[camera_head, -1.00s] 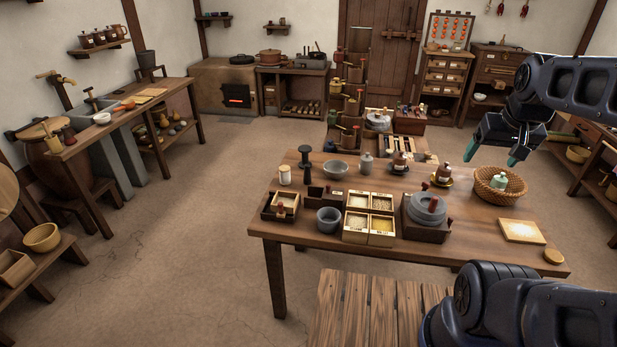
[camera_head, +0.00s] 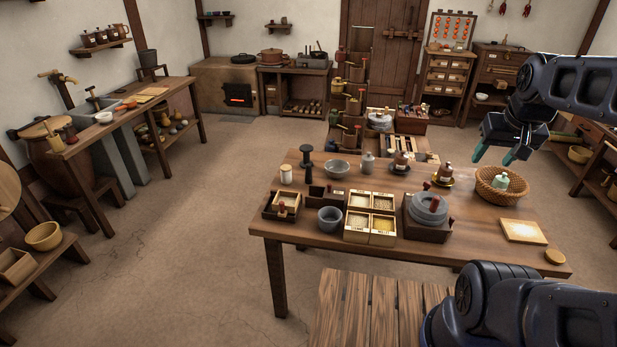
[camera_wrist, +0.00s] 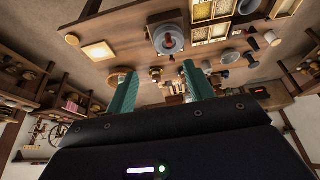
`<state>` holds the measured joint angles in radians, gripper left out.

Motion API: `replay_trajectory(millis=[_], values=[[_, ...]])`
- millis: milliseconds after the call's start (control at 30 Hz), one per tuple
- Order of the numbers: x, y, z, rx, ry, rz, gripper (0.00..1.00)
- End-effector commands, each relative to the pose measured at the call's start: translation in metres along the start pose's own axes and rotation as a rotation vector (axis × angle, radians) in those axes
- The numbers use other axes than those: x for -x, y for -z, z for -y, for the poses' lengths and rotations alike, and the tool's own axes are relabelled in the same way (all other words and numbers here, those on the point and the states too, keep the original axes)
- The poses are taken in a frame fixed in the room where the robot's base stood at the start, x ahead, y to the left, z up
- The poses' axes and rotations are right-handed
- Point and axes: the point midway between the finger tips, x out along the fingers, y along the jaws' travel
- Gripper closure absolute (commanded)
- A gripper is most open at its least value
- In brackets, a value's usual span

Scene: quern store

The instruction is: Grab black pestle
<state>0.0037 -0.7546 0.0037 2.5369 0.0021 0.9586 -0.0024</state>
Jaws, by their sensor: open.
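The black pestle (camera_head: 306,160) stands upright near the back left of the wooden table (camera_head: 480,240), just behind the white jar and left of a grey bowl. In the wrist view a small dark shape (camera_wrist: 250,59) near the white jar appears to be the same pestle. My gripper (camera_head: 492,155) is open and empty. It hangs in the air above the right back part of the table, well to the right of the pestle. Its two green fingers (camera_wrist: 160,72) show in the wrist view with nothing between them.
Near the pestle are the white jar (camera_head: 286,174), a grey bowl (camera_head: 336,169) and a dark wooden tray (camera_head: 269,209). Grain boxes (camera_head: 357,222), a quern (camera_head: 428,208) and a wicker basket (camera_head: 501,194) lie further right. A wooden bench (camera_head: 340,305) stands in front.

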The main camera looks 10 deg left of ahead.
Motion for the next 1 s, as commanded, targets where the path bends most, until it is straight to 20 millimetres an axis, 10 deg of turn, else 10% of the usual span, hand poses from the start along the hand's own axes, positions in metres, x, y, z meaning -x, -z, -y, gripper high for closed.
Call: replay_trajectory(millis=[367, 1000], values=[[-0.003, 0.017, 0.004, -0.009, 0.017, 0.008, 0.47], [-0.073, 0.169, 0.066, -0.139, 0.089, 0.081, 0.47]])
